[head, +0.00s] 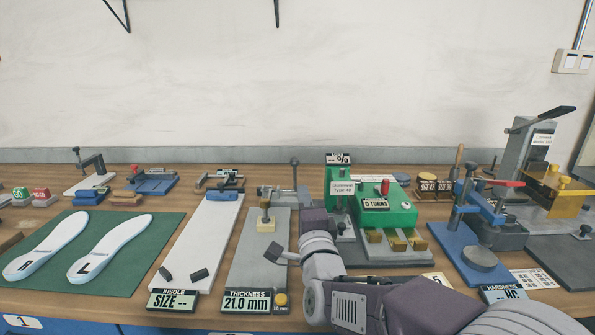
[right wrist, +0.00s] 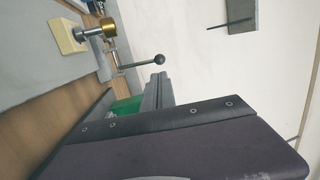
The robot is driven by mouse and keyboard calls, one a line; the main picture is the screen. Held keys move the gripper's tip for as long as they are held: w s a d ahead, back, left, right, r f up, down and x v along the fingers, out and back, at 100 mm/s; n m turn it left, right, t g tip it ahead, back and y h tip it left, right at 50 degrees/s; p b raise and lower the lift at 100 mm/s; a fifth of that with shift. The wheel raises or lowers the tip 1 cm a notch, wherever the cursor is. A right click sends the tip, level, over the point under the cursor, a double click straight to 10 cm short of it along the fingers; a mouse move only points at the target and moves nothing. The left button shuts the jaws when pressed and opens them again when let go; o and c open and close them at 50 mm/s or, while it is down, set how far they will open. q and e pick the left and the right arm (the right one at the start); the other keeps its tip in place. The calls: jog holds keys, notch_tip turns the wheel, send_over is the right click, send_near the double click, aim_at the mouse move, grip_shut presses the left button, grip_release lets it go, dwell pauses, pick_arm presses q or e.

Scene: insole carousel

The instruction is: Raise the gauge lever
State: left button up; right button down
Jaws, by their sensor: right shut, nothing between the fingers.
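The thickness gauge (head: 258,245) is a grey plate with a display reading 21.0 mm. My right gripper (head: 318,212) is shut and empty, right of the gauge and apart from the lever. Its fingertips are hidden in the head view. My left gripper is out of view.
A green machine (head: 400,207) stands close to the right of my right gripper. A white insole plate (head: 205,240) lies left of the gauge, and a green mat (head: 150,258) with two insoles is farther left. A blue hardness stand (head: 465,250) is on the right.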

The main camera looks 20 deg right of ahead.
aim_at(295, 165)
jog(key=x, duration=0.9)
jog(key=shift+w, duration=0.4)
jog(key=shift+r, duration=0.1)
